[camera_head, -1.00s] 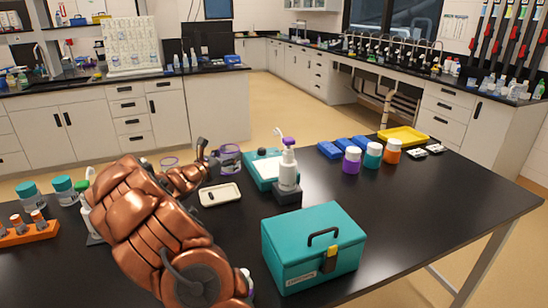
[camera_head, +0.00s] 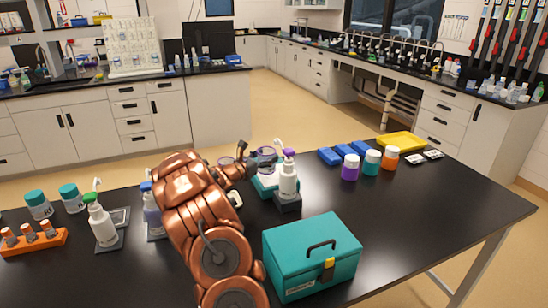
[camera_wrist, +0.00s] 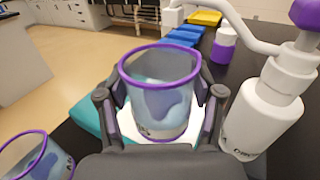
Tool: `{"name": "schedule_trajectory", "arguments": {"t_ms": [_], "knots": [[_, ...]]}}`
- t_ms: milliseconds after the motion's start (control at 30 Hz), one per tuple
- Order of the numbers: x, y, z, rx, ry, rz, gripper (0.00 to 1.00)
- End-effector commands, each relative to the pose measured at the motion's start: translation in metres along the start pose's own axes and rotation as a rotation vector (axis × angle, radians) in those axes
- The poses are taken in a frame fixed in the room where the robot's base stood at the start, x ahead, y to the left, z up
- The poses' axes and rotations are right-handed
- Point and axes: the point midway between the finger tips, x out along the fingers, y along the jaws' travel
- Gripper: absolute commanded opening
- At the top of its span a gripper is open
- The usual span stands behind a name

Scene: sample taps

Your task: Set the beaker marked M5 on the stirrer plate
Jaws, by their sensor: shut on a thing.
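My gripper (camera_head: 250,164) is shut on a clear beaker with a purple rim (camera_head: 266,156), which also shows upright between the fingers in the wrist view (camera_wrist: 160,95). Its marking is only partly visible and I cannot read it. The teal stirrer plate with a white top (camera_head: 263,191) lies beneath the held beaker, partly hidden by my arm; its teal edge shows in the wrist view (camera_wrist: 88,116). I cannot tell whether the beaker touches the plate. Another purple-rimmed beaker (camera_wrist: 38,160) stands at the lower left of the wrist view.
A white pump bottle with a purple cap (camera_head: 288,178) stands close right of the plate, its spout reaching over towards it. A teal box (camera_head: 310,255) stands in front. Lidded jars (camera_head: 350,167) and blue blocks (camera_head: 340,153) are farther right.

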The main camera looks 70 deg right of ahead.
Motion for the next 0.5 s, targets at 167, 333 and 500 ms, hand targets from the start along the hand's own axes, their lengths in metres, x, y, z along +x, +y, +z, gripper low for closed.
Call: {"name": "schedule_trajectory", "arguments": {"t_ms": [167, 333, 500], "knots": [[0.032, -0.001, 0.000, -0.002, 0.003, -0.002, 0.27], [0.045, -0.001, 0.001, 0.000, 0.000, -0.002, 0.27], [0.047, 0.000, -0.003, -0.003, 0.001, -0.001, 0.27]]}}
